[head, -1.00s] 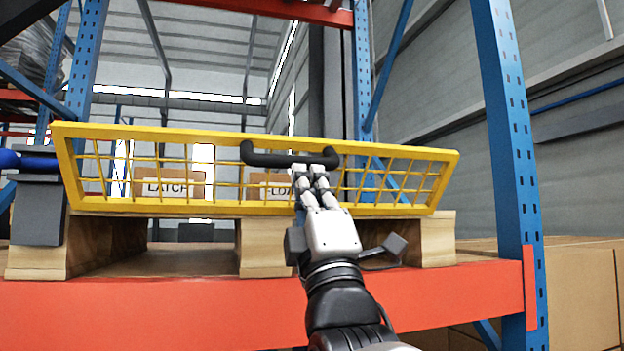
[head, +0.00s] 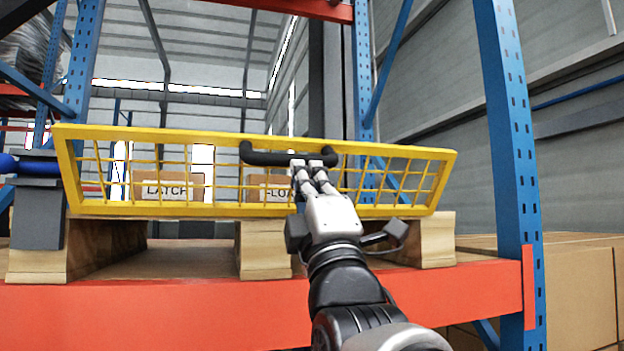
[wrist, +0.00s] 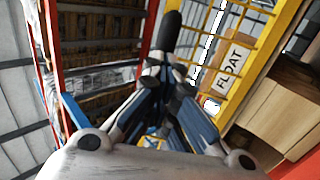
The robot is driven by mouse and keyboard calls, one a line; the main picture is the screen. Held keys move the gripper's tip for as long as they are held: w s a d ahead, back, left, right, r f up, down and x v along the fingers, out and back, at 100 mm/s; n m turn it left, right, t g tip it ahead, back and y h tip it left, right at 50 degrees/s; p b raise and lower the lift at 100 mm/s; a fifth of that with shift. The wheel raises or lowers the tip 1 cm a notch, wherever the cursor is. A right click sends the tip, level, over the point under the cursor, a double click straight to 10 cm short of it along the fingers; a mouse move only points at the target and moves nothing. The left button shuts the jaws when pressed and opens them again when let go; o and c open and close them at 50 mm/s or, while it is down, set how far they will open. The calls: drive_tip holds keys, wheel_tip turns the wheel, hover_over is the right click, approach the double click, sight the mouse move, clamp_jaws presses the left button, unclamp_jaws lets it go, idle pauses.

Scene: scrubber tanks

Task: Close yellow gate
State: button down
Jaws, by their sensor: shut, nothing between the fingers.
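The yellow gate (head: 400,209), a wire-mesh panel in a frame, stands across the front of a wooden pallet on the rack and looks tilted. In the wrist view, the shut fingers (wrist: 170,72) point toward the handle (wrist: 171,30), with the gate's mesh (wrist: 262,28) at upper right.
The orange rack beam (head: 150,315) runs below the pallet (head: 265,250). A blue upright (head: 512,150) stands to the right. Boxes labelled LATCH (head: 168,189) and FLOAT (head: 268,183) show behind the mesh. A dark bracket with a blue rod (head: 40,190) sits at the gate's left end.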

sight(300, 140)
drive_tip(key=r+g+p, duration=0.1)
drive_tip(key=r+p, duration=0.1)
drive_tip(key=w+r+g+p, duration=0.1)
drive_tip(key=p, duration=0.2)
drive_tip(key=w+r+g+h+p, duration=0.1)
drive_tip(key=r+p, duration=0.1)
drive_tip(key=p, duration=0.1)
drive_tip(key=shift+w+a+r, duration=0.1)
drive_tip(key=shift+a+r, duration=0.2)
drive_tip(key=shift+a, duration=0.05)
drive_tip(key=w+r+g+p, duration=0.1)
drive_tip(key=p, duration=0.4)
drive_tip(key=w+a+r+g+p, duration=0.1)
drive_tip(key=w+g+p, duration=0.1)
drive_tip(key=p, duration=0.4)
drive_tip(key=shift+w+r+g+h, duration=0.1)
drive_tip(key=shift+r+g+h, duration=0.05)
drive_tip(key=shift+g+h, duration=0.2)
drive_tip(key=shift+w+f, duration=0.1)
drive_tip(key=shift+f, duration=0.1)
